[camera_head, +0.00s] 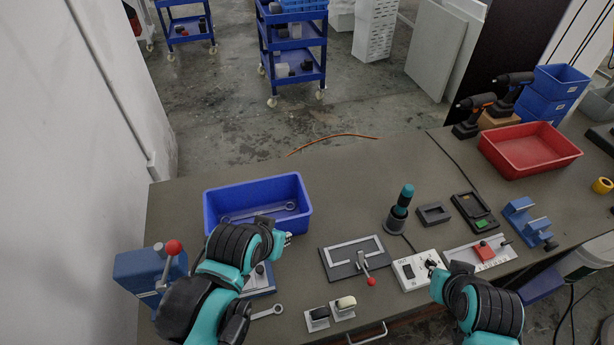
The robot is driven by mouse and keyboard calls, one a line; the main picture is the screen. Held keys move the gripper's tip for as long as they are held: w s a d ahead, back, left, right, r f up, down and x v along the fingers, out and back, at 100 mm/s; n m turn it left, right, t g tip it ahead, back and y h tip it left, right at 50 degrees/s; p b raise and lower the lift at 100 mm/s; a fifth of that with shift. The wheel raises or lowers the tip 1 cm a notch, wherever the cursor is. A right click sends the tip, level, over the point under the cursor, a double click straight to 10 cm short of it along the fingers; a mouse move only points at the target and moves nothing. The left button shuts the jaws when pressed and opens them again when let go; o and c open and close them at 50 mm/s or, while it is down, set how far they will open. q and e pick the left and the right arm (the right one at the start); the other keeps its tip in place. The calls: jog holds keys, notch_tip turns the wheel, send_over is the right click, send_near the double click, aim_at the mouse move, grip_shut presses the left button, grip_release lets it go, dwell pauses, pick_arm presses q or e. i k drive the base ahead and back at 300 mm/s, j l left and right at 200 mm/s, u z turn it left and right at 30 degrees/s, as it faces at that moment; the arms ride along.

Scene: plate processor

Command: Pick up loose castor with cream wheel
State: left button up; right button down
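A loose castor with a cream wheel (344,303) lies at the front edge of the grey table, below the clamp fixture. A similar castor with a dark wheel (319,314) lies just left of it. My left gripper (287,238) is over the table in front of the blue bin, up and left of the cream castor and apart from it. My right gripper (433,266) is right of the castors, over the white switch box. Both grippers are small and partly hidden by my arms, so their finger opening is unclear.
A blue bin (208,208) holds a wrench. A clamp fixture (334,268) with a red-knobbed lever stands behind the castors. A wrench (268,312) lies to their left.

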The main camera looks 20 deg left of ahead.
aim_at(343, 309)
jog(key=k+l, duration=0.1)
jog(key=k, duration=0.15)
jog(key=k+j+z, duration=0.1)
jog(key=k+z, duration=0.25)
jog(key=k+j+z, duration=0.1)
jog(key=z, duration=0.25)
jog(key=k+l, duration=0.05)
